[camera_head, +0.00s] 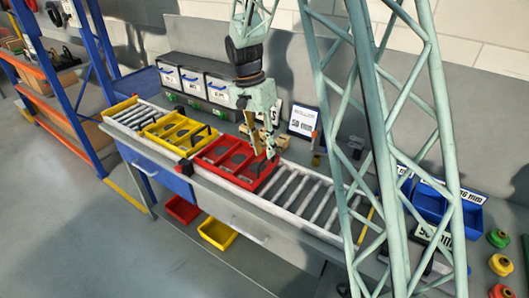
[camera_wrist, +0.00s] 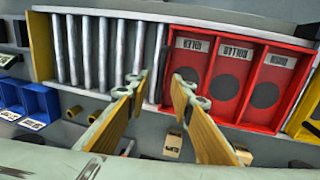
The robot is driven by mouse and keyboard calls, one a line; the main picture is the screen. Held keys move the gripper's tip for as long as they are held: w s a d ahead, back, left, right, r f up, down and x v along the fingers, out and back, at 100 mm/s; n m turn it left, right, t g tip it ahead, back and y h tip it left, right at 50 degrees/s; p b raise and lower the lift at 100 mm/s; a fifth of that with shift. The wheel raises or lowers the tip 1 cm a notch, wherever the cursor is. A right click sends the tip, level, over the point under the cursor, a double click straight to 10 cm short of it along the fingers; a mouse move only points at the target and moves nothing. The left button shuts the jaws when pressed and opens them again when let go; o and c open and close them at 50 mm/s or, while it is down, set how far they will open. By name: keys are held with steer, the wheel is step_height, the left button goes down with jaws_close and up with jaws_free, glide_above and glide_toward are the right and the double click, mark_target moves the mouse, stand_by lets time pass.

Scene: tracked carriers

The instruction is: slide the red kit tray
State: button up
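The red kit tray (camera_head: 224,175) sits on the roller track (camera_head: 305,196) in the middle of the bench in the head view. In the wrist view the red tray (camera_wrist: 248,127) is at the right, with labelled compartments and dark round shapes in them. My gripper (camera_head: 264,153) is by the tray's right end in the head view. I cannot tell whether a finger touches the tray.
A yellow tray (camera_head: 160,143) stands left of the red tray on the track. Bare rollers (camera_wrist: 95,50) lie on the other side. Grey drawer bins (camera_head: 192,82) and a sign (camera_head: 303,120) stand behind; blue bins (camera_head: 432,205) are at the right.

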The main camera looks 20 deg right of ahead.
step_height(320, 180, up, 10)
steer(key=w+a, duration=0.1)
steer(key=shift+w, duration=0.3)
steer(key=shift+a, duration=0.1)
stand_by(0.5)
